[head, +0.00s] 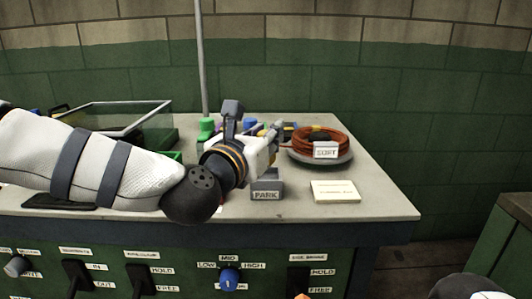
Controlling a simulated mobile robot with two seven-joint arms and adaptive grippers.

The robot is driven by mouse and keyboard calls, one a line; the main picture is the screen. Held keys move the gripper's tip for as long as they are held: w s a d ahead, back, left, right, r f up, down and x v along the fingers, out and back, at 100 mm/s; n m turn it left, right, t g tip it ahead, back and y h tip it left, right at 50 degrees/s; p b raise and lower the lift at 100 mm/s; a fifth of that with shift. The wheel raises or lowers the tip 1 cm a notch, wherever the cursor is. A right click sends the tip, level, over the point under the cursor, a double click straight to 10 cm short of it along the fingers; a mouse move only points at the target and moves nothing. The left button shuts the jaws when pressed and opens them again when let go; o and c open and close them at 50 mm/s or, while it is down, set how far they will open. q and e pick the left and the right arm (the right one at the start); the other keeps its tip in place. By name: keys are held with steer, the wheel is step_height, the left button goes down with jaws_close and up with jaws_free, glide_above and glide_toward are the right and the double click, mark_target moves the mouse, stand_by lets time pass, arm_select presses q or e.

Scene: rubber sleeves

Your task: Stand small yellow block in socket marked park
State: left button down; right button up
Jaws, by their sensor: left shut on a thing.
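The grey socket block marked PARK (266,185) stands near the front of the bench, its label facing me. My left gripper (276,131) reaches in from the left, above and behind that block. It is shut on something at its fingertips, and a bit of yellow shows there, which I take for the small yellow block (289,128). The fingers and wrist hide most of it, so its tilt cannot be told. It is apart from the PARK block. My right gripper is not in view.
A coil of orange hose (318,138) lies on a grey round plate marked SORT at the right. A cream card (335,191) lies right of PARK. A glass-topped case (112,116) stands back left. A grey pole (201,60) and green piece (206,125) stand behind my arm.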

arm_select(q)
steer(key=shift+w+f, duration=0.15)
steer(key=shift+f, duration=1.85)
steer(key=c, duration=1.3)
jaws_free()
steer(key=shift+c, duration=0.2)
